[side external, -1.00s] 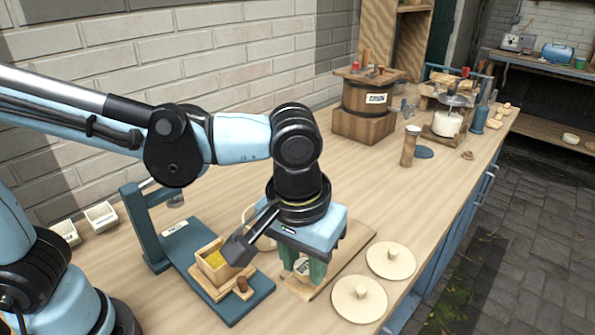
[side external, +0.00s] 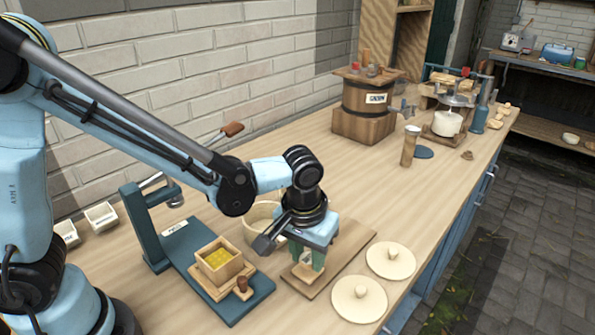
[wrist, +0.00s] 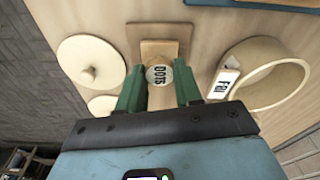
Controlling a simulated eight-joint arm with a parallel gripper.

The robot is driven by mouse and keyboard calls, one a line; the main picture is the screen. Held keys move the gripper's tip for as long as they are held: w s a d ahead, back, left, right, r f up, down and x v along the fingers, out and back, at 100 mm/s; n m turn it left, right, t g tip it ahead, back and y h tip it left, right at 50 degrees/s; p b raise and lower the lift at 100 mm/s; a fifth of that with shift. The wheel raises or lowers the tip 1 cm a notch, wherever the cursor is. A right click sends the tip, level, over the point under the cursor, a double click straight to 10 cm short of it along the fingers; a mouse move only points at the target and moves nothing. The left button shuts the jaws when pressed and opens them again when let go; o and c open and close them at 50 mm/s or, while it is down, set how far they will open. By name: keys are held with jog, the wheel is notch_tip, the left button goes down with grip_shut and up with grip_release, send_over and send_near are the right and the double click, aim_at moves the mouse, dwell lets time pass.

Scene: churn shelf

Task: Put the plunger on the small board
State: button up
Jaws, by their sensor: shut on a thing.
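My gripper (side external: 306,260) is shut on the round-topped piece marked "DOTS" (wrist: 159,75), which I take to be the plunger. In the wrist view its label sits between the two green fingers. In the side view only a pale sliver shows between them. Below it is a lighter square wooden piece (wrist: 155,49), over a brown flat board (wrist: 160,24), which I take to be the small board. The board also shows in the side view (side external: 350,240), under and behind my gripper. I cannot tell whether the square piece belongs to the plunger, or whether it touches the board.
Two pale round lids (side external: 360,299) with knobs lie at the bench's front edge. A round pale tub (side external: 258,222) stands close behind my gripper. A blue press stand (side external: 222,307) with a box of yellow stuff (side external: 218,264) is to the left. The bench middle is clear.

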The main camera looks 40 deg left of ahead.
aim_at(303, 274)
jog(key=shift+f, duration=0.25)
jog(key=o, duration=1)
jog(key=shift+r, duration=0.1)
notch_tip(303, 274, up, 12)
jog(key=s, duration=0.2)
jog(key=shift+s+a+f+m+t, duration=0.35)
jog(key=shift+s+a+t, duration=0.5)
jog(key=shift+a, duration=1.55)
jog(key=shift+s+a+f+m+t, duration=0.35)
jog(key=shift+a+t, duration=0.75)
jog(key=shift+a, duration=1.35)
jog(key=shift+s+a+f+m+t, duration=0.3)
jog(key=shift+s+a+t, duration=0.6)
jog(key=shift+a, duration=1.5)
jog(key=shift+r, duration=0.1)
